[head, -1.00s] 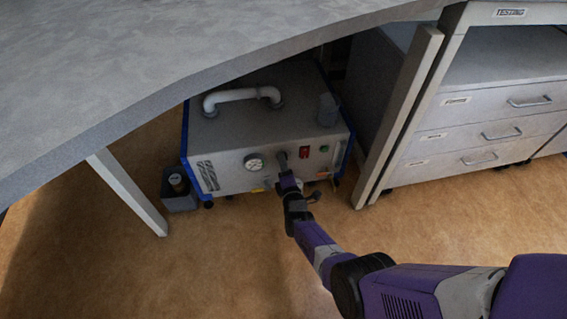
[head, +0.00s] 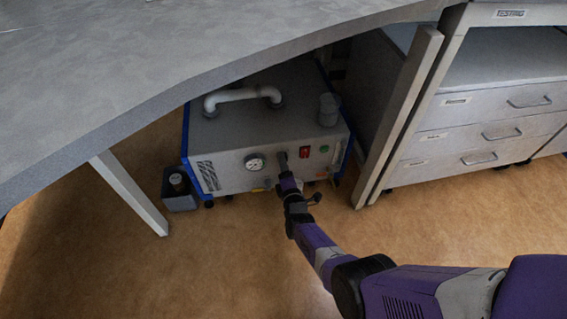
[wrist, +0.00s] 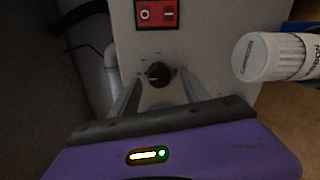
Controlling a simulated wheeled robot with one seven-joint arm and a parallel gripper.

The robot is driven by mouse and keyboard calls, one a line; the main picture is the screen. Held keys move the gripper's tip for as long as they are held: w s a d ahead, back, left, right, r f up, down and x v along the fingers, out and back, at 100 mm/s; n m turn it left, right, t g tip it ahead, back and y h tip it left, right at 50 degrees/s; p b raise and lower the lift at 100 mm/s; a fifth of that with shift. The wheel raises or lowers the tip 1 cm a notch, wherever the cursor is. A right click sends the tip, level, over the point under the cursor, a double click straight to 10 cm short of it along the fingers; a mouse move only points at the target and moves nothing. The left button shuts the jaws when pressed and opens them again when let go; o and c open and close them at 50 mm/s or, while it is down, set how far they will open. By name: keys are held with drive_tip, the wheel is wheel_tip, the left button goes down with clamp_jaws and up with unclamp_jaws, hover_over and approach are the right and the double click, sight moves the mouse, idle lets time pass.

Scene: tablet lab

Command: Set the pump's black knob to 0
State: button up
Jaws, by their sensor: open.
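The pump (head: 230,135) is a grey box with blue edges that stands on the floor under the table. Its black knob (wrist: 159,74) shows in the wrist view on the grey front panel, below the red switch. A light pointer mark is on the knob, but I cannot read the scale around it. My gripper (wrist: 160,92) is open, with one finger on each side of the knob and gaps between. In the head view my gripper (head: 284,162) is at the pump's front, and the knob is hidden behind it.
The red switch (wrist: 156,14) is close to the knob. A white ribbed cylinder (wrist: 268,57) sticks out at its right in the wrist view. The tabletop (head: 180,45) overhangs the pump. A table leg (head: 128,192) and a drawer cabinet (head: 480,135) stand either side.

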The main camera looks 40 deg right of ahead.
drive_tip(key=p+v, duration=0.4)
drive_tip(key=v, duration=0.3)
idle(0.6)
